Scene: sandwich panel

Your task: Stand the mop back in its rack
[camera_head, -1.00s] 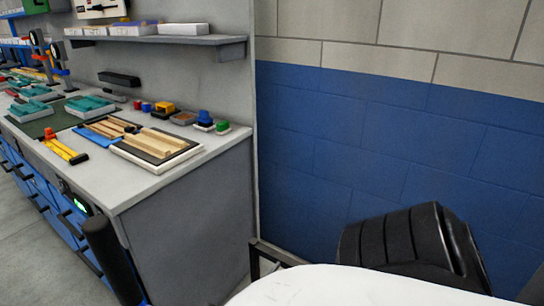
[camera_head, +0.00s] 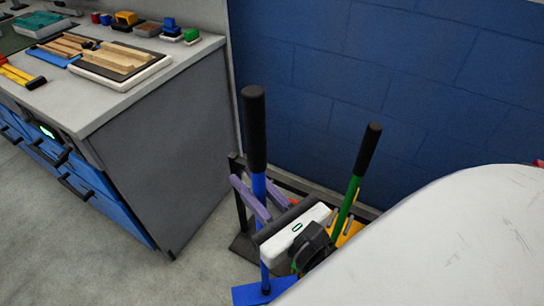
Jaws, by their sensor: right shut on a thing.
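The mop has a blue pole, a black grip (camera_head: 255,130) at the top and a flat blue head (camera_head: 262,291) low down. It stands nearly upright in the middle of the head view. My right gripper (camera_head: 258,197) has its purple fingers shut on the blue pole below the black grip. The dark rack (camera_head: 237,190) stands against the blue wall, behind and beside the pole. I cannot tell whether the mop touches it. Part of the rack and of the mop's lower end is hidden by my gripper and arm. My left gripper is not in view.
A green-handled tool (camera_head: 352,190) leans at the rack, right of the mop, with yellow parts near its lower end. A grey workbench (camera_head: 160,160) with blue drawers stands close on the left. Bare grey floor (camera_head: 130,270) lies in front of the bench.

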